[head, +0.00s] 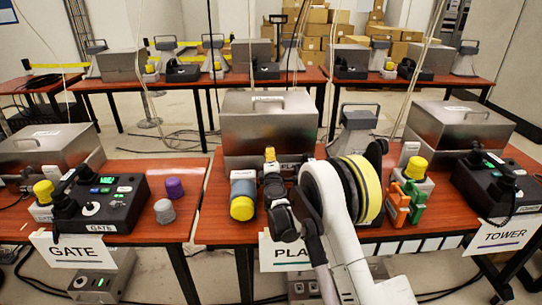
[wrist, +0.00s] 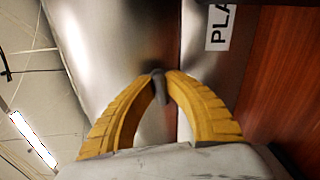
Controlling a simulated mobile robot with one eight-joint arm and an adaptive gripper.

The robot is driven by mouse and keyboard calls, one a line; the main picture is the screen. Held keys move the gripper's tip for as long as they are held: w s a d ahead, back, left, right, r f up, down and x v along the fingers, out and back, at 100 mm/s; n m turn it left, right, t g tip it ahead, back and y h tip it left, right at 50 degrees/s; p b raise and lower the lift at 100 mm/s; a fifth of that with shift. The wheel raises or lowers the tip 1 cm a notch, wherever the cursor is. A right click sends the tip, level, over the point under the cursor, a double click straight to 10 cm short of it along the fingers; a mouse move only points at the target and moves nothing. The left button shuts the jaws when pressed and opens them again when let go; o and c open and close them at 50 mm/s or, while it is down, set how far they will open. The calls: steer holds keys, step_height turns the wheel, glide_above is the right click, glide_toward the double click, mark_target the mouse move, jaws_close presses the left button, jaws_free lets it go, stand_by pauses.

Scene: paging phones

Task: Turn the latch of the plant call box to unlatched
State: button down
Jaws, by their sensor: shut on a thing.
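The plant call box (head: 268,122) is a steel box with a handled lid, at the middle of the near tables. Its lid is down. In the wrist view its metal front (wrist: 110,40) fills the upper left, with a cut-off white label. The latch (wrist: 159,94) is a small dark grey tab at the seam of the metal. My gripper (wrist: 162,78) has its two yellow fingers closed at their tips on this tab. In the head view my gripper (head: 270,155) is at the box's front, left of its label, and the latch is too small to make out.
A grey cylinder with a yellow end (head: 242,207) lies left of my gripper. Orange and green blocks (head: 406,200) are to the right of my arm. The gate box (head: 50,150) and tower box (head: 460,125) stand either side. My arm hides part of the plant table.

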steer(key=shift+m, duration=0.8)
steer(key=c, duration=1.4)
jaws_free()
steer(key=s, duration=1.2)
